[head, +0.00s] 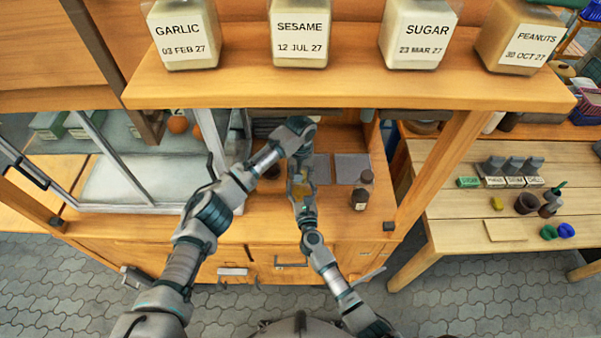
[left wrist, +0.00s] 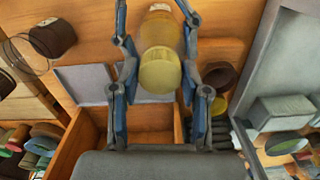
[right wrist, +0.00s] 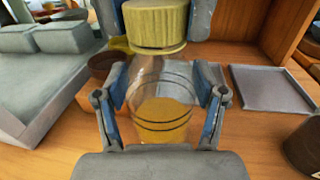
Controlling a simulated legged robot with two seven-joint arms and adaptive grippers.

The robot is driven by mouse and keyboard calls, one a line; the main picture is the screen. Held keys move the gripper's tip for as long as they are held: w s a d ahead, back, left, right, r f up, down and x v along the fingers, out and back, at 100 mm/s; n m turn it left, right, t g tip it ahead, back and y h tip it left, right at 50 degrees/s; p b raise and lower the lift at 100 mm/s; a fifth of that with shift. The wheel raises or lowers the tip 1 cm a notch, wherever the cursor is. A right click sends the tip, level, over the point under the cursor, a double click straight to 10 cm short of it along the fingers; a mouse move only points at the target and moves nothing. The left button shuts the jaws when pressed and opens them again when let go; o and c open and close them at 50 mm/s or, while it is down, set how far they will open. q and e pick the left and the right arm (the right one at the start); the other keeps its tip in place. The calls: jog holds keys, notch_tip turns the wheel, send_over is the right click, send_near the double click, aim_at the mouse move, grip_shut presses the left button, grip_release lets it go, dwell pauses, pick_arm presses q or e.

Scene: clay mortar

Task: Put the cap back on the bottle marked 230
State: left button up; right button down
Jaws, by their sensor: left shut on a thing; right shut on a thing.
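A clear bottle (right wrist: 165,118) with amber contents stands or hangs between the fingers of my right gripper (right wrist: 163,90), which is shut on its sides. A ribbed yellow cap (right wrist: 157,25) is at the bottle's mouth. My left gripper (left wrist: 158,70) is shut on this cap, which also shows in the left wrist view (left wrist: 160,72). Cap and bottle look in line; I cannot tell whether the cap is seated or only resting there. In the head view the bottle (head: 302,187) is between my two arms, partly hidden. No 230 mark is readable.
A dark brown bottle (head: 362,192) stands to the right on the wooden bench. Grey square mats (right wrist: 270,90) lie behind. A dark bowl (left wrist: 218,75) is close by. A glass-fronted case (head: 145,180) is at left. A shelf (head: 330,85) with labelled jars crosses above.

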pick_arm(q)
jog(key=m, duration=0.5)
pick_arm(e)
jog(key=shift+a, duration=0.1)
pick_arm(q)
jog(key=m, duration=0.9)
jog(key=shift+w, duration=0.1)
jog(key=o, duration=1.4)
jog(key=shift+c, duration=0.2)
notch_tip(320, 180, up, 12)
jog(key=shift+f, duration=0.1)
